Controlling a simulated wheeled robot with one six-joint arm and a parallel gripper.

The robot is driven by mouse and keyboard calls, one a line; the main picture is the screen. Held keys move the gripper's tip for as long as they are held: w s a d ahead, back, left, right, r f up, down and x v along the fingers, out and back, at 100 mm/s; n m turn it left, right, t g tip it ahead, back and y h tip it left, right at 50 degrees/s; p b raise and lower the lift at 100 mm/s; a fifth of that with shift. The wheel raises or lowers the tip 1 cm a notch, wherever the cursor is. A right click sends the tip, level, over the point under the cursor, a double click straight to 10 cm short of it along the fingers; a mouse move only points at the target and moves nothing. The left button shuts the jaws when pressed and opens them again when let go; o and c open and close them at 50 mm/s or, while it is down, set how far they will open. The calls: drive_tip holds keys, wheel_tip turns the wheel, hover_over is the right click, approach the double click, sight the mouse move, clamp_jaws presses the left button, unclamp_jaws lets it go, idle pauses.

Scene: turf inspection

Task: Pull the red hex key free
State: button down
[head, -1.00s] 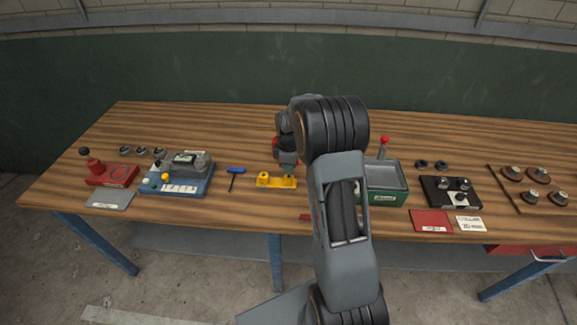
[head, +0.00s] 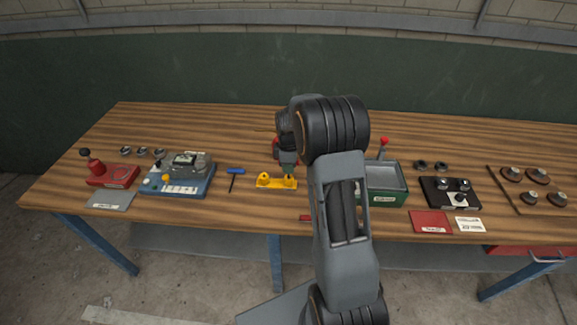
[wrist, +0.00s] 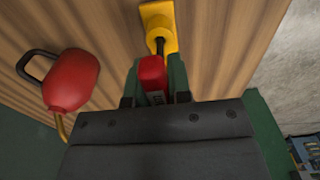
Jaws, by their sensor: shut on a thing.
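A red hex key handle (wrist: 152,75) sits between the jaws of my gripper (wrist: 154,88) in the wrist view. The gripper is shut on it. The key's dark shaft runs from the handle to the yellow block (wrist: 157,22), and its end appears to be in or at the block's hole; I cannot tell how deep. In the head view my gripper (head: 288,167) is above the right part of the yellow block (head: 268,182). The key is hidden there by the gripper and arm.
A red can (wrist: 72,80) with a brass spout and dark handle stands beside my gripper. A blue-handled hex key (head: 236,170) lies left of the block. A blue-grey device (head: 178,180) stands farther left, and a green tray (head: 385,185) is on the right.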

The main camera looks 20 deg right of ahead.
drive_tip(key=shift+r+p, duration=1.25)
drive_tip(key=shift+r, duration=0.75)
drive_tip(key=shift+r+p, duration=1.7)
drive_tip(key=shift+r, duration=0.85)
